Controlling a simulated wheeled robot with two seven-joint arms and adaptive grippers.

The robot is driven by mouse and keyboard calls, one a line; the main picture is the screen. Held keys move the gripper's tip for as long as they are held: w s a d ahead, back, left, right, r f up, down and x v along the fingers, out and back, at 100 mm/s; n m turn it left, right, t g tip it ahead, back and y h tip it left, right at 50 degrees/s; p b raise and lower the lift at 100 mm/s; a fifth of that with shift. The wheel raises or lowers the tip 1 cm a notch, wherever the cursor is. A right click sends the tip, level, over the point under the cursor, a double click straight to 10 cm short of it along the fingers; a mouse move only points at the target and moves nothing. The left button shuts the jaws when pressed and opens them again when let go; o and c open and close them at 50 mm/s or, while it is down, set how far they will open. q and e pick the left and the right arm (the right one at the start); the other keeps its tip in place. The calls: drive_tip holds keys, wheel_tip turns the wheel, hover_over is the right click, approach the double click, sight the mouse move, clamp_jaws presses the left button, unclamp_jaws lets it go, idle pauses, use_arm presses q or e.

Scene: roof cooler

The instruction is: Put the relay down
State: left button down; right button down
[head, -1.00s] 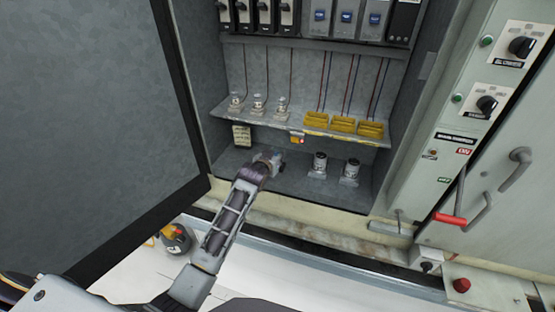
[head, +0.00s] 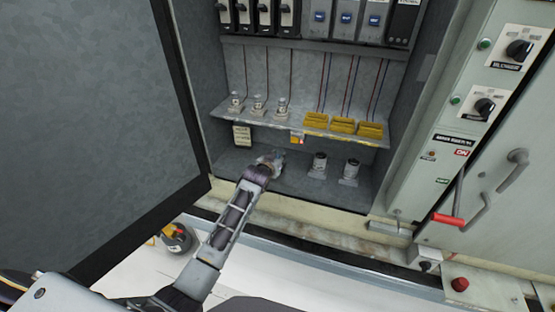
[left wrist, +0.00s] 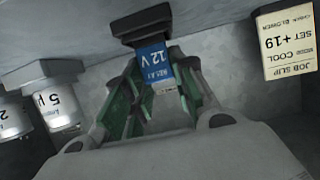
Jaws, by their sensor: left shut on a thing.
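My left gripper (head: 272,160) reaches into the open cabinet, low over its bottom floor, left of two standing relays. In the left wrist view, which looks upside down, the gripper's green fingers (left wrist: 158,88) are shut on a blue-labelled 12 V relay (left wrist: 153,62). A dark base (left wrist: 140,25) is at the relay's end by the cabinet floor. I cannot tell whether the relay is fully seated in it. In the head view the gripper hides most of this relay. My right gripper is not in view.
Two white-labelled relays (head: 319,162) (head: 351,168) stand on grey bases to the right; one reads 5 V (left wrist: 62,108). A job slip (head: 242,136) hangs at the left. The shelf (head: 225,109) above carries small fittings and yellow blocks (head: 343,125). The cabinet door (head: 90,110) stands open.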

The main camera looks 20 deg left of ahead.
use_arm(q)
drive_tip(key=shift+f, duration=0.3)
drive_tip(key=shift+s+f, duration=0.1)
drive_tip(key=shift+f, duration=0.45)
drive_tip(key=shift+s+f, duration=0.1)
drive_tip(key=shift+f, duration=0.2)
drive_tip(key=c, duration=1.2)
unclamp_jaws()
drive_tip(key=shift+d+f, duration=0.1)
drive_tip(key=shift+f, duration=0.1)
drive_tip(key=shift+o, duration=0.2)
drive_tip(key=shift+r, duration=0.5)
drive_tip(key=shift+s+r, duration=0.95)
drive_tip(key=shift+s, duration=0.3)
drive_tip(key=v, duration=0.9)
drive_tip(key=shift+b, duration=0.45)
